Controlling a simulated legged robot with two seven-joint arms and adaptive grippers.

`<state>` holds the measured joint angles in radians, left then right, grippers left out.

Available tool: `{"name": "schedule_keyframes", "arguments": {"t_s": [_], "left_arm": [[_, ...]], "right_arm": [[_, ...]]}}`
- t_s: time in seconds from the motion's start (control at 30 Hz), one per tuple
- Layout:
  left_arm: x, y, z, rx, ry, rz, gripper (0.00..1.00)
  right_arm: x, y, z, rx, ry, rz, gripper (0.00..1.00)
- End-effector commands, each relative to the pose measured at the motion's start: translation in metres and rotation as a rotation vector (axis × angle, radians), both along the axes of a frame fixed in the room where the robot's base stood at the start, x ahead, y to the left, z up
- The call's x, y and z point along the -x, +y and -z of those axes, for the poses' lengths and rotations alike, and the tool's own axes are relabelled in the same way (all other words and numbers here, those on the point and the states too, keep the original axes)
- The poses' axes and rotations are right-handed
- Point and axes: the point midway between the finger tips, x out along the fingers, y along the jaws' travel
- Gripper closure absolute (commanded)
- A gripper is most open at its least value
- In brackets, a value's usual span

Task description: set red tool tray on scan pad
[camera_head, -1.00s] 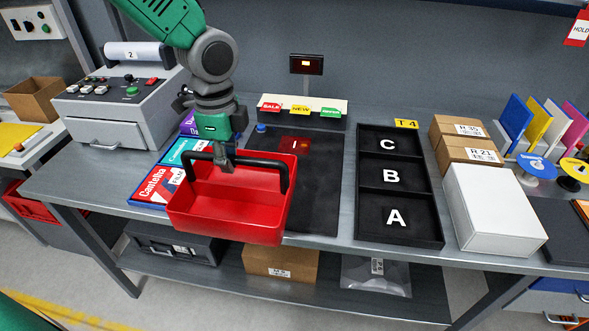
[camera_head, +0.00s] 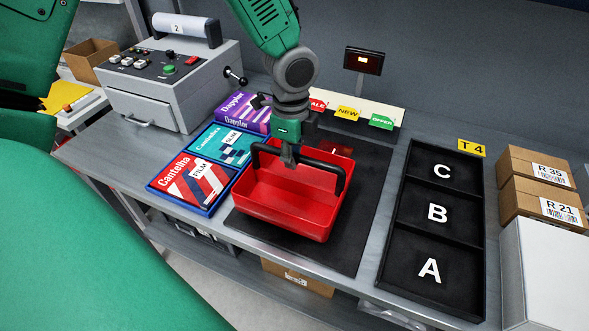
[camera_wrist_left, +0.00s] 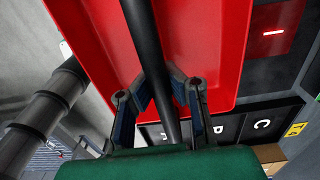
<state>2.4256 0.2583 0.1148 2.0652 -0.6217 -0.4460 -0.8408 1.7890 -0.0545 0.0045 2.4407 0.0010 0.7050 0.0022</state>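The red tool tray (camera_head: 283,218) hangs by its black handle from my left gripper (camera_head: 288,157), over the dark mat (camera_head: 366,215) that looks like the scan pad. A red marked patch (camera_head: 333,149) on the mat shows behind the tray. In the left wrist view, the gripper's fingers (camera_wrist_left: 160,88) sit on both sides of the handle bar, with the tray's red floor (camera_wrist_left: 222,45) beyond. The tray looks roughly level and empty. I cannot tell whether its bottom touches the mat. The tray hides the mat's middle. My right gripper is not in view.
Film boxes (camera_head: 195,182) lie close left of the tray. A black three-compartment organizer (camera_head: 452,192) lies to the right. A grey control machine (camera_head: 172,85) stands at back left. A sign strip (camera_head: 347,114) and small display (camera_head: 363,61) stand behind. Cardboard boxes (camera_head: 537,185) are at far right.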

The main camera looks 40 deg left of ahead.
Motion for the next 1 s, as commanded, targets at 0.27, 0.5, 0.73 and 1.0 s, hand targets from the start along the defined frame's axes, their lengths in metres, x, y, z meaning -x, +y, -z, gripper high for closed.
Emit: {"name": "schedule_keyframes", "arguments": {"t_s": [0.27,0.5,0.73,1.0], "left_arm": [[0.001,-0.002,0.032,-0.002,0.000,0.001,1.00],[0.001,-0.002,0.032,-0.001,-0.002,0.001,1.00],[0.001,-0.001,0.035,0.000,0.000,0.001,0.74],[0.001,-0.001,0.034,0.000,0.000,0.001,0.74]], "right_arm": [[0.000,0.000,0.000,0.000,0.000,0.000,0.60],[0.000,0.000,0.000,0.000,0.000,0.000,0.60],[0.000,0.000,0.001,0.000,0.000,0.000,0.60],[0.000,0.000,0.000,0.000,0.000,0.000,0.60]]}}
